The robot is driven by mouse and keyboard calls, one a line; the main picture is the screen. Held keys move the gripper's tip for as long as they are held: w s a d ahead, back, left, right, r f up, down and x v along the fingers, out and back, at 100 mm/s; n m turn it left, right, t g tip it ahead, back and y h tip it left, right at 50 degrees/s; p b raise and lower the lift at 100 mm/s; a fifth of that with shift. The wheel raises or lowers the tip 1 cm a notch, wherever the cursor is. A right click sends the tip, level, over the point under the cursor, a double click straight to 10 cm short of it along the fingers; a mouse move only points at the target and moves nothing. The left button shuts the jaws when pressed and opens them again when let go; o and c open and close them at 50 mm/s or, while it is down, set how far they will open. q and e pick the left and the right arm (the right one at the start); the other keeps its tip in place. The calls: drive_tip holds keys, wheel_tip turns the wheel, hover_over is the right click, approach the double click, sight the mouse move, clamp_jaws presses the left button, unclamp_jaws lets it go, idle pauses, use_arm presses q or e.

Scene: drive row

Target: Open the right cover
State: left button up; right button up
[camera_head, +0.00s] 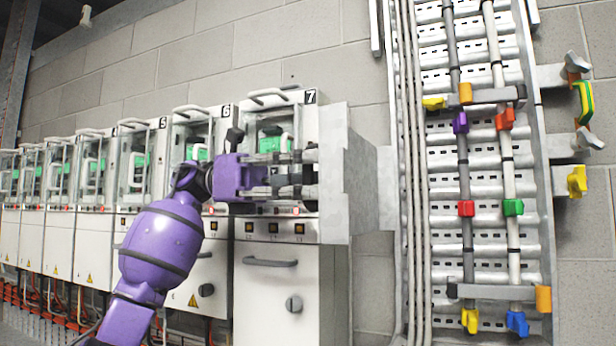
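The rightmost cabinet in the row, marked 7 (310,97), has a clear front cover (272,122) with a pale bar handle (268,94) near its top. A green part shows behind the cover. The cover looks closed, but my gripper hides its lower part and right edge. My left gripper (307,178), on a purple arm from the lower left, is in front of this cabinet with its dark fingers pointing right. I cannot tell whether the fingers touch the cover or how far apart they are. My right gripper is not in view.
Similar cabinets, including those marked 6 (225,111) and 5 (163,123), run off to the left. A lower door (270,285) with a grey handle is below cabinet 7. A cable ladder (485,180) with coloured clamps stands against the block wall at right.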

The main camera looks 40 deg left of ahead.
use_arm(q)
drive_tip(key=shift+o, duration=0.5)
drive_tip(key=v, duration=1.2)
